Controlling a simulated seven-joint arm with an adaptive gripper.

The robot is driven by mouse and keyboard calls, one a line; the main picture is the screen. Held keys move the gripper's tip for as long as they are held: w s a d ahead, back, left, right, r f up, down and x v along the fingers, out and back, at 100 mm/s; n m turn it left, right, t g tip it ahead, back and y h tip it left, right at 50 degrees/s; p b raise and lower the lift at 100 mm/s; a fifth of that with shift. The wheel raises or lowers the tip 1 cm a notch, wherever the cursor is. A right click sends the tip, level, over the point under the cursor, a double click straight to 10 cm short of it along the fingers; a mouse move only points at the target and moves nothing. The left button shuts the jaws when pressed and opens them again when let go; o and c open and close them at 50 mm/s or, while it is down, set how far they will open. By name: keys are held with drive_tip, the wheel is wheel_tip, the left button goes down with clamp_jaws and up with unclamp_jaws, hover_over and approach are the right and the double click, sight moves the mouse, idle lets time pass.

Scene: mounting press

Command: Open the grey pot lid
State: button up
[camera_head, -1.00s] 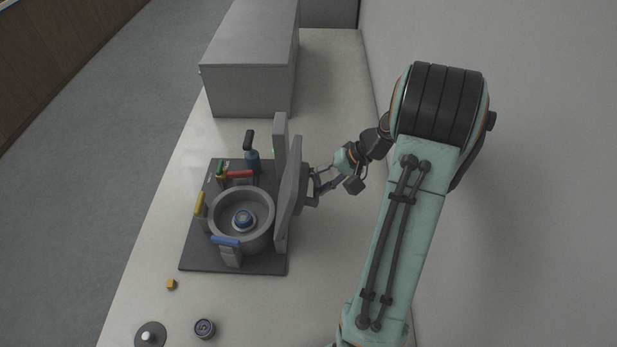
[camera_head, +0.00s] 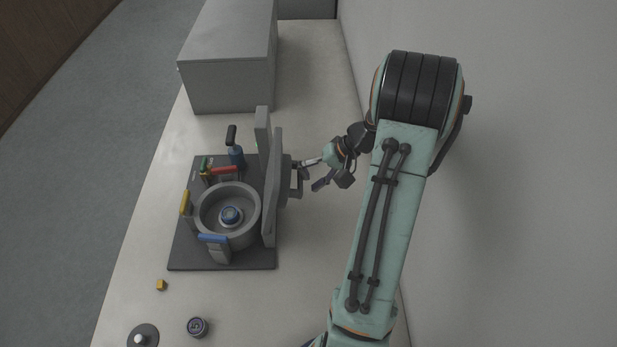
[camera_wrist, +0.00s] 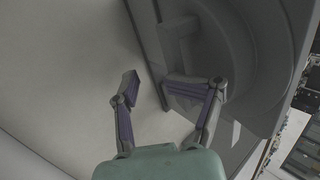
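The grey pot lid (camera_head: 272,190) stands open, nearly upright on edge at the right side of the grey pot (camera_head: 203,213). The pot's mouth is uncovered. The lid's handle (camera_head: 296,179) sticks out to the right, and the lid with its handle fills the right of the wrist view (camera_wrist: 245,60). My gripper (camera_head: 314,174) is just right of the handle. Its two fingers are spread wide with nothing between them in the wrist view (camera_wrist: 163,88). One fingertip overlaps the lid side there; I cannot tell whether it touches.
The dark base (camera_head: 185,258) carries yellow, red, green and blue levers. A yellow cube (camera_head: 161,285), a dark round piece (camera_head: 197,327) and a grey disc (camera_head: 143,336) lie in front. A grey box (camera_head: 225,85) stands behind.

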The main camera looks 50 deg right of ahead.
drive_tip(key=shift+r, duration=0.15)
wheel_tip(320, 180, up, 10)
idle(0.5)
drive_tip(key=shift+a, duration=0.1)
